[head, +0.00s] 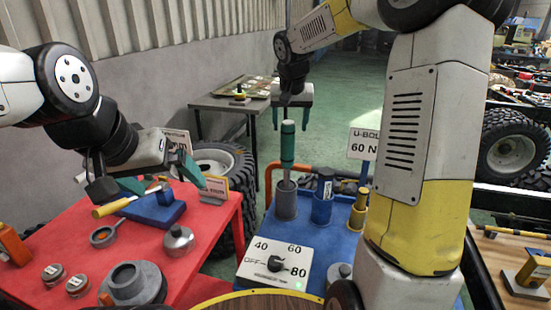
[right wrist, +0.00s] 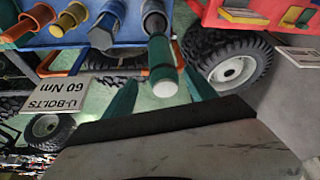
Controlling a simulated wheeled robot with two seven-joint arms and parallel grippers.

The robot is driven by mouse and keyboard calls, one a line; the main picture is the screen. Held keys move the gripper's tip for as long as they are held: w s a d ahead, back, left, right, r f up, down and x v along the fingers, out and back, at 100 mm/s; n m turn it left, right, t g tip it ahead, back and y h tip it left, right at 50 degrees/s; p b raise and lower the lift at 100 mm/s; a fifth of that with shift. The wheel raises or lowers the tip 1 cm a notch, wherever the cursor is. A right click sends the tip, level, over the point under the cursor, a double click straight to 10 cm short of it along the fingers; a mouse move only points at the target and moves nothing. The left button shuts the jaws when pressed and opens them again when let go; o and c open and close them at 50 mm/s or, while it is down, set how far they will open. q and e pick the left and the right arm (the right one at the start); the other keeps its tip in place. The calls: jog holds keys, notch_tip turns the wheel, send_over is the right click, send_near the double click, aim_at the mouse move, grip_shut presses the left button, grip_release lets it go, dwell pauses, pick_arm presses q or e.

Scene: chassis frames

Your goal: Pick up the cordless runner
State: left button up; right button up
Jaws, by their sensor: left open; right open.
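The cordless runner appears to be the upright green tool with a dark band (head: 287,147), standing in a grey cup (head: 286,203) on the blue table. Its pale top end faces the camera in the right wrist view (right wrist: 162,62). My right gripper (head: 290,120) is open above it, pointing down. Its green fingers (right wrist: 162,92) are on either side of the tool's top end, with a gap visible on both sides. My left gripper (head: 160,177) is open over the red table, near a blue block (head: 155,210) and a yellow-handled tool (head: 114,206); it holds nothing visible.
A dial panel (head: 262,250) is in front. A "U-BOLTS 60 Nm" sign (head: 363,144) stands behind. The red table (head: 205,235) holds pots and tins.

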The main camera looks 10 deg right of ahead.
aim_at(288, 139)
jog(key=x, duration=0.7)
jog(key=shift+w+a+f, duration=0.15)
jog(key=shift+a+f, duration=0.1)
jog(key=shift+a, duration=0.05)
grip_shut()
jog(key=shift+r, duration=0.15)
